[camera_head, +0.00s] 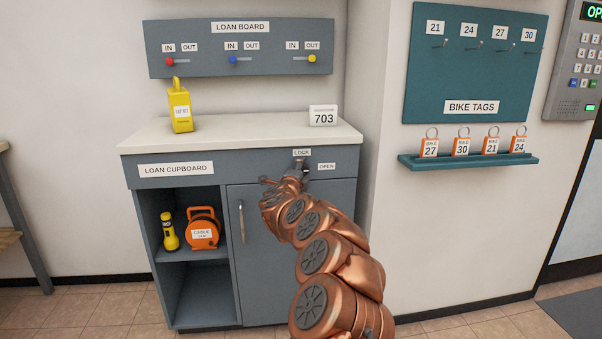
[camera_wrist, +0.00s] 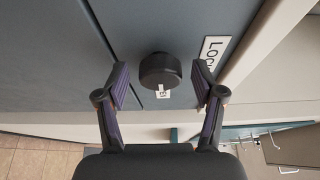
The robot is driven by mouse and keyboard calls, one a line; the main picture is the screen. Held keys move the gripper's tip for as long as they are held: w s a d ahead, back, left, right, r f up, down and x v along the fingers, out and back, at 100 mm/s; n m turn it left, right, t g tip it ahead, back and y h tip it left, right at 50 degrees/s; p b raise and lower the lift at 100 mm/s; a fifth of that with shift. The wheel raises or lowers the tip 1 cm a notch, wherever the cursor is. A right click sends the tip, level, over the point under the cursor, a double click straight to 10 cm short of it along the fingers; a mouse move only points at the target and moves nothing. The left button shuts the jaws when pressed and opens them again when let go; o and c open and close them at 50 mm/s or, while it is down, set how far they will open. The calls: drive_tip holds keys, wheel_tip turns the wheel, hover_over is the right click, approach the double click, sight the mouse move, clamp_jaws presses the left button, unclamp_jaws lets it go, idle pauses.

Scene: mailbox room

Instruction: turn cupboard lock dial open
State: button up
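The lock dial (camera_wrist: 160,70) is a short dark round knob on the grey front of the loan cupboard (camera_head: 278,290). The LOCK label (camera_head: 302,153) is above the dial's place and the OPEN label (camera_head: 326,167) to its right. In the wrist view the LOCK label (camera_wrist: 213,55) is at the right, and a small white patch shows just below the dial. My gripper (camera_wrist: 160,82) is open, its two fingers on either side of the dial, with visible gaps and no clear contact. In the head view my gripper and arm largely hide the dial.
The cupboard door (camera_head: 258,265) with its upright handle (camera_head: 241,222) is shut. A yellow torch (camera_head: 169,230) and orange cable reel (camera_head: 203,229) sit on the open shelf. A yellow tagged item (camera_head: 180,108) and a 703 sign (camera_head: 323,116) stand on the top.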

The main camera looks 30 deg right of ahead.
drive_tip(key=shift+a, duration=0.1)
drive_tip(key=v, duration=1.2)
idle(0.5)
drive_tip(key=shift+r, duration=0.1)
idle(0.3)
